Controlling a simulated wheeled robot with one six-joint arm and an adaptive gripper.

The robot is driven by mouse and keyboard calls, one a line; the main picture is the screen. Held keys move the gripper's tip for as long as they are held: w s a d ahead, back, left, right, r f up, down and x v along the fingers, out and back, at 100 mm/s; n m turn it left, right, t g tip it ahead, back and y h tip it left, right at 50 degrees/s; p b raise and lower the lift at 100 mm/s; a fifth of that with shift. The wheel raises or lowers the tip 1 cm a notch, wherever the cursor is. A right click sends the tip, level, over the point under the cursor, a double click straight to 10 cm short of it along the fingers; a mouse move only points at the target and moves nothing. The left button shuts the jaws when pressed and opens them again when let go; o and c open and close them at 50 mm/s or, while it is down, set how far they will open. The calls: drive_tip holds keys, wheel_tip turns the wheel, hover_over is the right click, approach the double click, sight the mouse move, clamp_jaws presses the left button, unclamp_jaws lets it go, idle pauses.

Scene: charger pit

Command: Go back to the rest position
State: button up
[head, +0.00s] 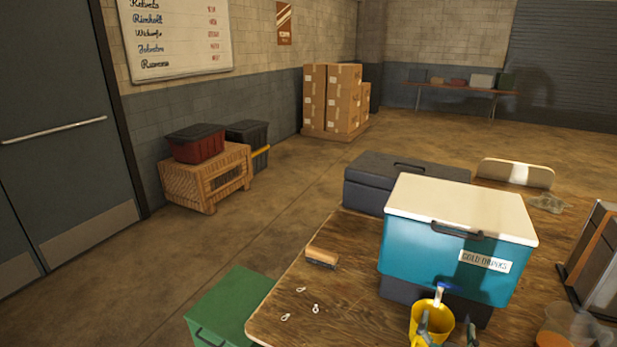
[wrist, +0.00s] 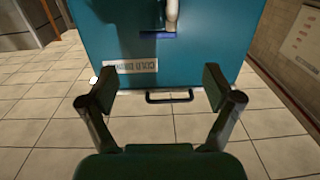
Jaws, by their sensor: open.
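My gripper (wrist: 158,88) is open, with two dark fingers spread wide and nothing between them in the wrist view. Its tips face the teal front of a cooler (wrist: 115,35), which appears upside down there. In the head view my gripper (head: 448,325) is partly cut off at the bottom edge, by a yellow cup (head: 424,307). The cup stands at the cooler's front, below a pale spout with a blue part (head: 440,292). I cannot tell whether the fingers touch the cup. The cup does not show in the wrist view.
The white-lidded cooler (head: 455,205) stands on a wooden table (head: 350,285) with a brush (head: 322,257) and several small metal pieces (head: 316,308). A black case (head: 375,180) is behind it. An orange-filled clear container (head: 565,325) is at right. A green box (head: 232,305) stands left.

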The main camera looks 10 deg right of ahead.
drive_tip(key=s+a+f+n+y, duration=0.25)
drive_tip(key=s+a+f, duration=0.25)
drive_tip(key=s+a, duration=0.3)
drive_tip(key=s+a+f+n+y, duration=0.2)
drive_tip(key=s+a+f+y, duration=0.3)
drive_tip(key=s, duration=0.6)
drive_tip(key=s+a+r+n+y, duration=0.1)
drive_tip(key=s+a+r, duration=0.1)
drive_tip(key=s, duration=0.9)
drive_tip(key=s+a+r+n+y, duration=0.1)
drive_tip(key=s+a+r, duration=0.2)
drive_tip(key=s, duration=0.8)
drive_tip(key=shift+a, duration=0.5)
